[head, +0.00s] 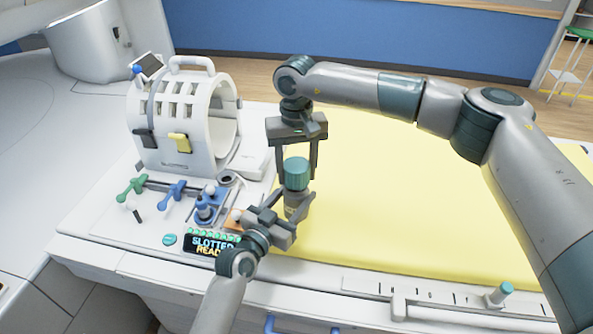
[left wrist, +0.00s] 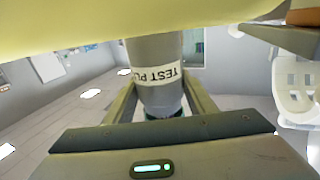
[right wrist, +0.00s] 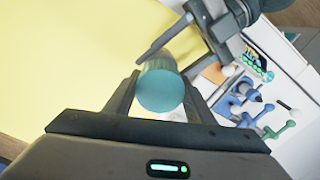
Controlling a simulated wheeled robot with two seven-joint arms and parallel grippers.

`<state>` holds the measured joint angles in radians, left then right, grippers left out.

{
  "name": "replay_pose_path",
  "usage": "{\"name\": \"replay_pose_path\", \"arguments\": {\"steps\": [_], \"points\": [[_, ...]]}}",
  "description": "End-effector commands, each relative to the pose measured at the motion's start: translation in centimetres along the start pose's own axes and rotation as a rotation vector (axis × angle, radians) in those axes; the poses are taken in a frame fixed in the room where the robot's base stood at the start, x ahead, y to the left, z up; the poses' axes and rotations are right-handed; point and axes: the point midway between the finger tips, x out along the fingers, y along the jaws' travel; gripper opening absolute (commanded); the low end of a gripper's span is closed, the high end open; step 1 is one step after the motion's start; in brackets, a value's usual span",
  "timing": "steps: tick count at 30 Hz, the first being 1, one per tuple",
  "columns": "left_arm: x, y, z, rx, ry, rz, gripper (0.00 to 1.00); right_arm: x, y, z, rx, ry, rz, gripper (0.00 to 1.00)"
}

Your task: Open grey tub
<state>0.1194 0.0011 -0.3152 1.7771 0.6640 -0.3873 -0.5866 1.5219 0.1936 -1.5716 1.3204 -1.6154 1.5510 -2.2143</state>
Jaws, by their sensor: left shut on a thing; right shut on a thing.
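The grey tub (head: 297,203) stands upright near the left edge of the yellow mat, with a ribbed teal lid (head: 297,172) on top. My right gripper (head: 296,177) comes down from above, shut on the teal lid with a finger on each side. The lid also shows between its fingers in the right wrist view (right wrist: 160,88). My left gripper (head: 291,208) reaches in low from the front left, shut on the grey body. In the left wrist view the tub's body (left wrist: 155,50) shows a white label reading "TEST PU", upside down, partly cut off. I cannot tell whether the lid has turned.
A white ring-shaped coil (head: 180,120) with a handle stands at the back left. Green (head: 132,187) and blue (head: 172,190) handled pieces and a "SLOTTED READY" display (head: 212,244) lie left of my left gripper. The yellow mat (head: 400,190) is clear to the right.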

Motion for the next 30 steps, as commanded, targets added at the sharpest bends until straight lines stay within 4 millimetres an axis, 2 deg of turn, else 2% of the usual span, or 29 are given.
{"name": "replay_pose_path", "arguments": {"steps": [12,20,21,23,24,30], "points": [[0.0,0.0,0.1,-0.001,-0.001,0.000,0.00,-3.7,0.0,0.0,0.000,0.002,-0.001,0.23],[0.0,0.0,0.1,-0.001,-0.001,0.000,0.00,-3.9,0.0,0.0,0.000,0.001,-0.001,0.23],[0.0,0.0,0.1,-0.001,-0.001,0.000,0.55,-3.9,0.0,0.0,0.000,0.001,-0.001,0.23],[0.0,0.0,0.1,-0.001,-0.001,0.000,0.69,-3.9,0.0,0.0,0.000,0.001,0.000,0.23],[0.0,0.0,0.0,0.000,-0.001,0.000,0.72,-3.8,0.0,0.0,0.000,0.001,0.000,0.23],[0.0,0.0,0.0,0.000,0.000,0.000,0.72,-3.8,0.0,0.0,0.000,0.001,0.000,0.23]]}}
